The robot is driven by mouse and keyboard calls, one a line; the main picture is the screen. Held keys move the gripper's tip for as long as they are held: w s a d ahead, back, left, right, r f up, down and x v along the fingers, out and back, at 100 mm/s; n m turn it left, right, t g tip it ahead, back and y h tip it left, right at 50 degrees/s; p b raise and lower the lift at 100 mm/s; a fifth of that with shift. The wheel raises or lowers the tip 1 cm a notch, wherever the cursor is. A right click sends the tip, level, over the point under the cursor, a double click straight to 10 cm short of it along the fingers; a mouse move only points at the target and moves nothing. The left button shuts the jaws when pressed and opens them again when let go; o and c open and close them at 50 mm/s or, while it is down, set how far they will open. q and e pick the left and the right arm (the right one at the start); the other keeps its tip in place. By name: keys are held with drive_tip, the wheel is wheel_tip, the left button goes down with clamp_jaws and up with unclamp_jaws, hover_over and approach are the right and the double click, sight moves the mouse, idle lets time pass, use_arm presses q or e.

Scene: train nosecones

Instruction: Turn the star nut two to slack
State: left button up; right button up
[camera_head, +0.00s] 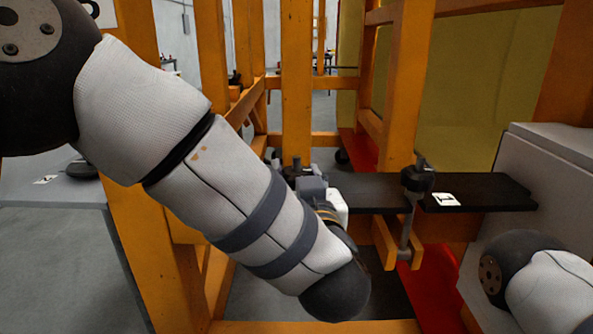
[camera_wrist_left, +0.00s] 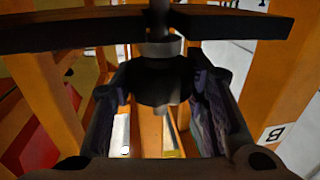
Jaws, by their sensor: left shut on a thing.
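A dark star nut (camera_head: 293,169) sits on a bolt at the left end of a black bar (camera_head: 480,193). My left gripper (camera_head: 312,186) reaches it from the front, and the forearm hides part of this spot. In the left wrist view the gripper's two fingers (camera_wrist_left: 158,105) stand on either side of the dark nut (camera_wrist_left: 160,82), shut on it, close to the bar (camera_wrist_left: 230,24). A second dark star nut (camera_head: 417,178) stands on a bolt at the right part of the bar, clear of the gripper. My right gripper is out of view.
Orange frame posts (camera_head: 296,90) rise behind and beside the bar. A white label (camera_head: 446,199) lies on the bar's right part. A grey block (camera_head: 545,170) stands at the right. A grey table (camera_head: 30,220) is at the left.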

use_arm(q)
drive_tip(key=shift+r+n+y, duration=0.1)
drive_tip(key=shift+n+y, duration=0.3)
drive_tip(key=shift+y, duration=0.2)
drive_tip(key=o, duration=1.2)
drive_tip(key=shift+c, duration=0.2)
drive_tip(key=v, duration=1.2)
drive_tip(key=shift+d, duration=0.15)
